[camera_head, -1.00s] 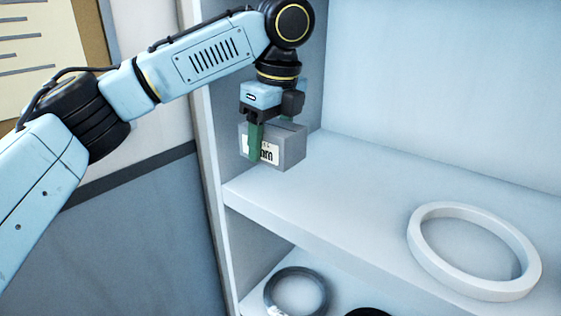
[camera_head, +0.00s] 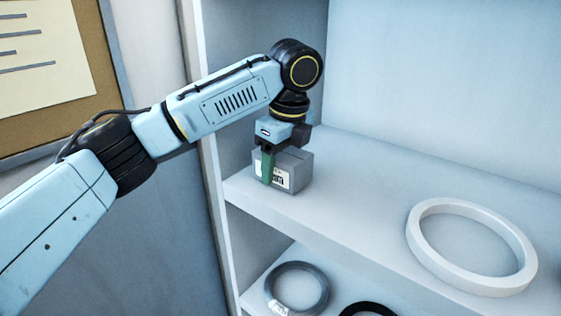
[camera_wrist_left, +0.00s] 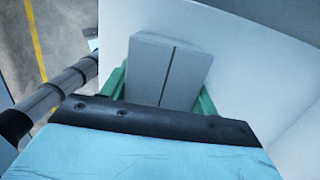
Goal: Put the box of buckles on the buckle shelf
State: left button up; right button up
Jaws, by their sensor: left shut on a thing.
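The grey box of buckles (camera_head: 295,172), with a white label on its front, is at the left end of the shelf (camera_head: 335,215). My left gripper (camera_head: 268,168) is shut on it from above, with one green finger across the label side. The box looks upright and at or very near the shelf surface; I cannot tell whether it touches. In the left wrist view the box (camera_wrist_left: 168,70) sits between the green fingers (camera_wrist_left: 160,92), its top seam showing. My right gripper is not in view.
A large white ring (camera_head: 472,248) lies on the same shelf to the right. A dark grey coil (camera_head: 297,288) and part of a black ring (camera_head: 367,309) lie on the shelf below. The cabinet's side wall (camera_head: 262,80) is close on the left. The shelf between box and ring is clear.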

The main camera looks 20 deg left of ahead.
aim_at(285, 153)
pick_arm(q)
jog(key=shift+f, duration=0.15)
jog(key=o, duration=1.3)
jog(key=shift+s+d+r, duration=0.1)
jog(key=shift+d+r, duration=0.1)
jog(key=shift+r, duration=1.1)
jog(key=shift+s+d+r, duration=0.1)
jog(key=shift+d+r, duration=0.05)
jog(key=shift+r, duration=1.15)
jog(key=shift+s+d+r, duration=0.1)
jog(key=shift+d+r, duration=0.1)
jog(key=shift+r, duration=1.1)
